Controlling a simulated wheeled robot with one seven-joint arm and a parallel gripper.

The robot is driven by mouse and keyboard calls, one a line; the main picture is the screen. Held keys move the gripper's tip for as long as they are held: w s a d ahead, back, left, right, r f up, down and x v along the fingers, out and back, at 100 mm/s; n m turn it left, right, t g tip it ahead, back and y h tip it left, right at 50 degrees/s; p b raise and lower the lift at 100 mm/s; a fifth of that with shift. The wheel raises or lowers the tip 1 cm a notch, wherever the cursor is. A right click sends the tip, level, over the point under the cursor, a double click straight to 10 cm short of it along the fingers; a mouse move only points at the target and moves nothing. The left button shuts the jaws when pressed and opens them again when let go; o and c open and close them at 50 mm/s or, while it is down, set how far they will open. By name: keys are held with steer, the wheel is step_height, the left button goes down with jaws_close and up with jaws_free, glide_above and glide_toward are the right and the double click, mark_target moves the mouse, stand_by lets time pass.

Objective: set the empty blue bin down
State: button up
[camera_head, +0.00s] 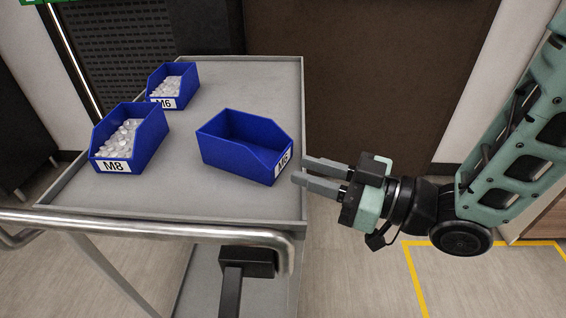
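The empty blue bin (233,157) stands on the right part of the grey cart top (190,203). It is turned so that its low, labelled front faces right, toward my gripper. Its inside is bare, and its label is too slanted to read surely. My gripper (298,170) is just to the right of that front, by the cart's right edge. Its two fingers are parallel with a gap between them, and nothing shows in the gap. The fingertips are close to the label; I cannot tell whether they touch the bin.
A blue bin marked M8 (150,137) and a blue bin marked M6 (186,87), both holding pale parts, stand on the cart's left side. The cart has a raised rim and a metal handle (150,229) in front. Bare cart top lies behind and in front of the empty bin.

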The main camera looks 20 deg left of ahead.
steer(key=shift+s+d, duration=0.15)
steer(key=shift+d, duration=0.55)
steer(key=shift+s+d, duration=0.1)
steer(key=shift+d, duration=0.6)
steer(key=shift+w, duration=0.1)
steer(key=w+d+f+m+t+h, duration=0.3)
steer(key=d+f+m+h, duration=0.15)
steer(key=d+h, duration=0.5)
steer(key=s+d+r+m+g+h, duration=0.2)
steer(key=s+d+m+g+h, duration=0.2)
steer(key=s, duration=1)
steer(key=d+g+h, duration=0.1)
steer(key=d+h, duration=0.2)
steer(key=shift+s+d+r+g+h, duration=0.2)
steer(key=shift+s+d+g+h, duration=0.1)
steer(key=shift+d+g+h, duration=0.1)
